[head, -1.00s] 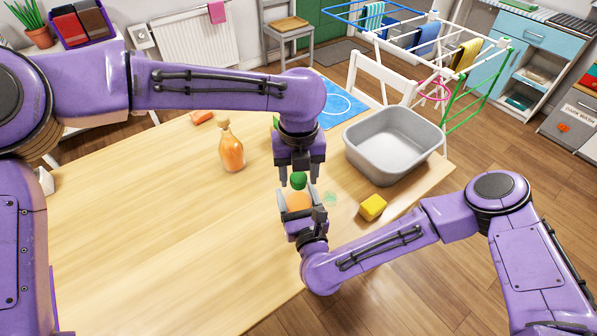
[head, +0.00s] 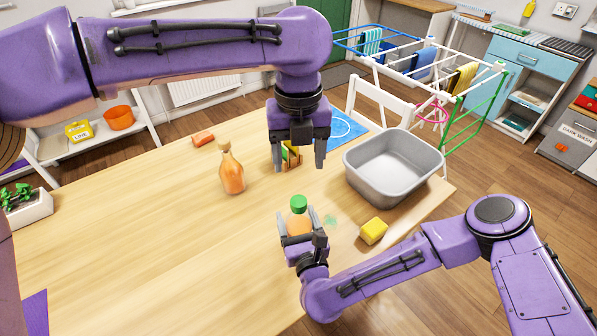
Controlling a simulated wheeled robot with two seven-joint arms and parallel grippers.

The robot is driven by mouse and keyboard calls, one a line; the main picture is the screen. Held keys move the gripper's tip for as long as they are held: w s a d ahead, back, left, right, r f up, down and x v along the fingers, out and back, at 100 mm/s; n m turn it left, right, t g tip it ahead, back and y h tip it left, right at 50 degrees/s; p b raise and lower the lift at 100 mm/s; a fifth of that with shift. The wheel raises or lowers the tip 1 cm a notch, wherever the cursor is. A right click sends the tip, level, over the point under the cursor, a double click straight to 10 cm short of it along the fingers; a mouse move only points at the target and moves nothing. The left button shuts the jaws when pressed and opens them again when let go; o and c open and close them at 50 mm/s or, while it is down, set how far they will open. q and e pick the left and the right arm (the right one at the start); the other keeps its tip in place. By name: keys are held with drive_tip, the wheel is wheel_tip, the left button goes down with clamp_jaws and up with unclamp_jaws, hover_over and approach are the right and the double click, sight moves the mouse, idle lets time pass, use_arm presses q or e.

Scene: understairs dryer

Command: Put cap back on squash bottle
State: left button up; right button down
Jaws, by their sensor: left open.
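The squash bottle (head: 298,225) is orange and upright near the front of the table, between the fingers of my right gripper (head: 302,238), which is shut on it. Its lower part is hidden by that gripper. The green cap (head: 298,203) sits on top of the bottle's neck; how tightly it is seated I cannot tell. My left gripper (head: 298,160) is open and empty, pointing down above and behind the cap, clear of it.
A second orange bottle (head: 231,170) stands to the left. A grey basin (head: 393,163) and a yellow sponge (head: 373,231) are at the right. A small wooden item (head: 291,157) is partly hidden behind my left gripper. The left of the table (head: 150,220) is clear.

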use_arm(q)
drive_tip(key=shift+r, duration=0.15)
use_arm(e)
unclamp_jaws()
use_arm(q)
wheel_tip(320, 180, down, 4)
drive_tip(key=b, duration=0.3)
drive_tip(key=shift+r+b, duration=0.15)
drive_tip(key=shift+b, duration=0.2)
use_arm(e)
drive_tip(key=v, duration=1)
drive_tip(key=shift+s, duration=0.25)
